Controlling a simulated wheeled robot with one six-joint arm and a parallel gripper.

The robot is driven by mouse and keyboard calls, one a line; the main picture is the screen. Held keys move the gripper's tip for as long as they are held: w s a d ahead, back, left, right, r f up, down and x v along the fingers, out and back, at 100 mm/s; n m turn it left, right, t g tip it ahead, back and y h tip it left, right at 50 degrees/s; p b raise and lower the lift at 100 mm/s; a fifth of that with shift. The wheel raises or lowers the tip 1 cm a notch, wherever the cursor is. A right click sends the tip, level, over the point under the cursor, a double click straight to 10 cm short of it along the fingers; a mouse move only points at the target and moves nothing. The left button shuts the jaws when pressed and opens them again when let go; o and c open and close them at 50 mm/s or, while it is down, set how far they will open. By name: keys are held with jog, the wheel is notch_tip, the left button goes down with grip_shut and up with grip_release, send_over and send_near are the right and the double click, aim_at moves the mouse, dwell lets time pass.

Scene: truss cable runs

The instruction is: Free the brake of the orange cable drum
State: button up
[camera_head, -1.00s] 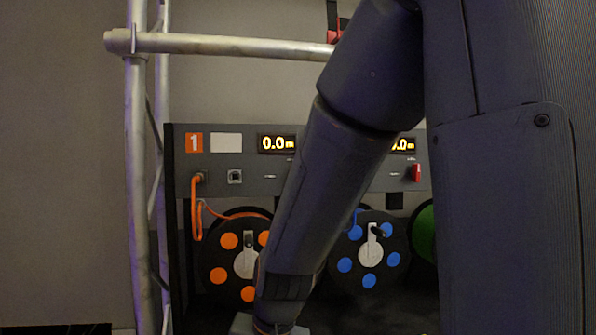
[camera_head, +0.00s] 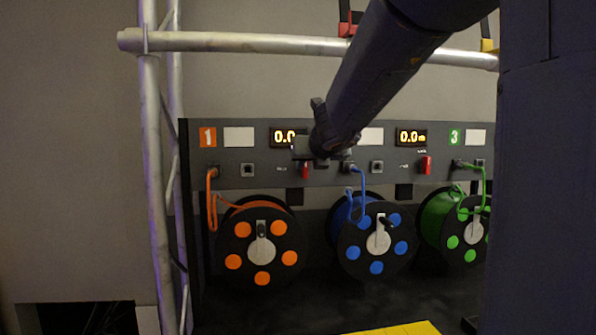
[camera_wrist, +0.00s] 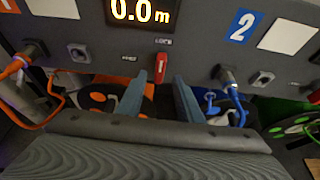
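The orange cable drum (camera_head: 262,250) hangs under the panel section marked 1 in the head view; it is black with orange spots and a pale hub. The lever shows beyond and between the fingertips, with no contact visible. In the head view my wrist covers part of the display.
A blue drum (camera_head: 377,245) and a green drum (camera_head: 466,235) stand to the right. A second red lever (camera_head: 425,165) is on section 2. Orange cable (camera_head: 212,205) and blue cable (camera_head: 360,190) plug into the panel. A truss pole (camera_head: 152,180) stands at left.

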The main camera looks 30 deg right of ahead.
aim_at(306, 168)
jog(key=b+x, duration=0.1)
jog(key=x, duration=0.4)
grip_shut()
